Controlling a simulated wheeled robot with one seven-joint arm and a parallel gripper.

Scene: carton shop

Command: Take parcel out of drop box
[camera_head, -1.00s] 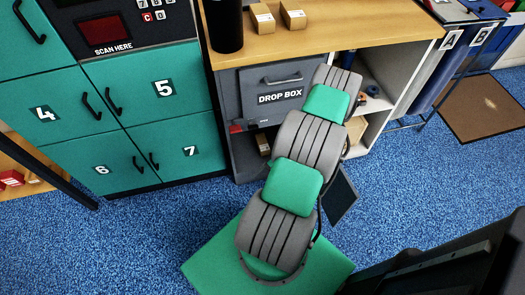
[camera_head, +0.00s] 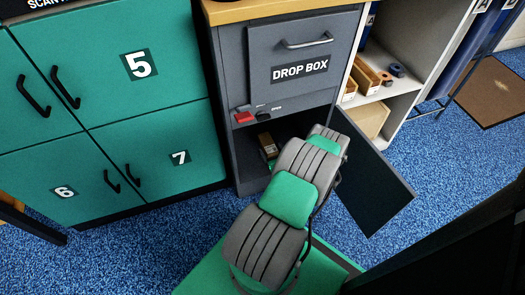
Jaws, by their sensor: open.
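The drop box (camera_head: 237,150) is a grey cabinet with a labelled, handled front panel (camera_head: 290,45) that is shut. Below it is an open compartment, whose dark door (camera_head: 375,190) is swung out to the right. A small brown parcel (camera_head: 265,142) lies inside, towards the left. A small green patch shows just below the parcel; I cannot tell what it is. My grey and green arm reaches up from the bottom to the compartment opening. My gripper is hidden behind the arm, so its distance from the parcel cannot be seen.
Teal lockers (camera_head: 150,75) stand left of the drop box. A red piece (camera_head: 244,117) sits at the compartment's upper left edge. White shelves (camera_head: 405,80) with cartons and tape rolls stand to the right. Blue carpet (camera_head: 140,250) is clear in front of the lockers.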

